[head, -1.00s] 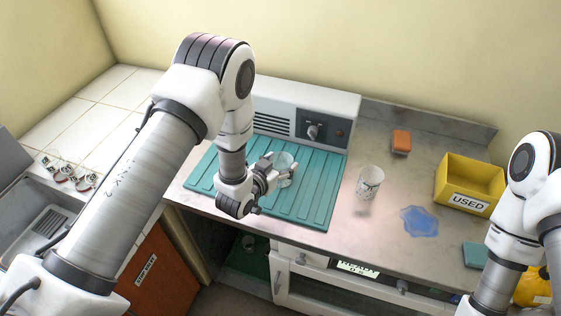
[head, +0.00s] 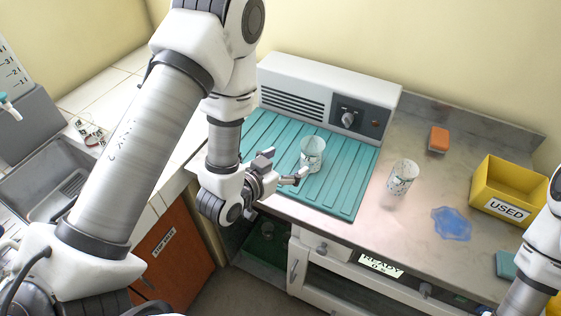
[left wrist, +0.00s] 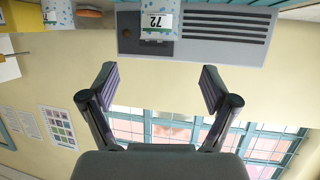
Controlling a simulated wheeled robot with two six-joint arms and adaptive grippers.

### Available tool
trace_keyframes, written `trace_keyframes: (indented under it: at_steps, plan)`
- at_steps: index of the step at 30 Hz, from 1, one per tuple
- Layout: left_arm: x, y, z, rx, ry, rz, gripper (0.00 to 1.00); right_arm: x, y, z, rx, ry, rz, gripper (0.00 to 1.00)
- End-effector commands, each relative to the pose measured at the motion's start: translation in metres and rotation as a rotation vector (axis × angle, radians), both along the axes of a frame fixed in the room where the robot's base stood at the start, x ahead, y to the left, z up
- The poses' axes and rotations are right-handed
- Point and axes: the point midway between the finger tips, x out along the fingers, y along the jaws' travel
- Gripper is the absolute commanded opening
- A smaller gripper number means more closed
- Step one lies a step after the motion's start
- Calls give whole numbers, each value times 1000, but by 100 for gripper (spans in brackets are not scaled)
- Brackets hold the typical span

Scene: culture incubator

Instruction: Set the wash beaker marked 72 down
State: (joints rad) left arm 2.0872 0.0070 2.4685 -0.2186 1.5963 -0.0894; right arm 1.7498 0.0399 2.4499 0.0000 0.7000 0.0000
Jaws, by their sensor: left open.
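The wash beaker marked 72 (head: 313,153) is a clear cup with a speckled pattern. It stands upright on the teal ribbed mat (head: 340,199). My right gripper is out of view; only part of my right arm shows at the right edge.
A second speckled beaker (head: 403,178) stands on the metal counter right of the mat, near a blue puddle (head: 451,224). A yellow USED bin (head: 503,207), an orange block (head: 438,139) and a grey unit with a knob (head: 330,97) stand around the work area.

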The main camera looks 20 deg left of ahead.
Motion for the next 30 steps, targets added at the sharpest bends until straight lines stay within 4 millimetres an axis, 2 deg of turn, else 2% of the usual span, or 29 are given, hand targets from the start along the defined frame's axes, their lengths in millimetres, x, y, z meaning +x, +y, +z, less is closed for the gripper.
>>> trace_keyframes:
  at_steps: [4,6,8,10,11,12,14,15,18,21,22,30]
  plan:
    - [-4,1,2,1,1,0,87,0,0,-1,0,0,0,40]
    - [-6,2,-5,3,24,3,87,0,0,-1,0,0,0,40]
    - [-14,5,-25,13,98,14,87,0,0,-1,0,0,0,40]
    - [-35,11,-65,31,256,39,87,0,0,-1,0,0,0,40]
    - [-49,15,-85,40,340,53,87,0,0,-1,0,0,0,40]
    - [-70,21,-112,52,462,73,87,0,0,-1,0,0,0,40]
    - [-108,29,-149,69,651,109,87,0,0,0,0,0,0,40]
    - [-136,34,-170,79,775,133,87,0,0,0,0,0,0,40]
    - [-202,43,-204,98,1046,190,87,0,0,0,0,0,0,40]
    - [-240,47,-215,108,1198,223,87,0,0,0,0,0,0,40]
    - [-245,48,-216,109,1218,228,87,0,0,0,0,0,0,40]
    - [-247,48,-217,109,1227,229,87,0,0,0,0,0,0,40]
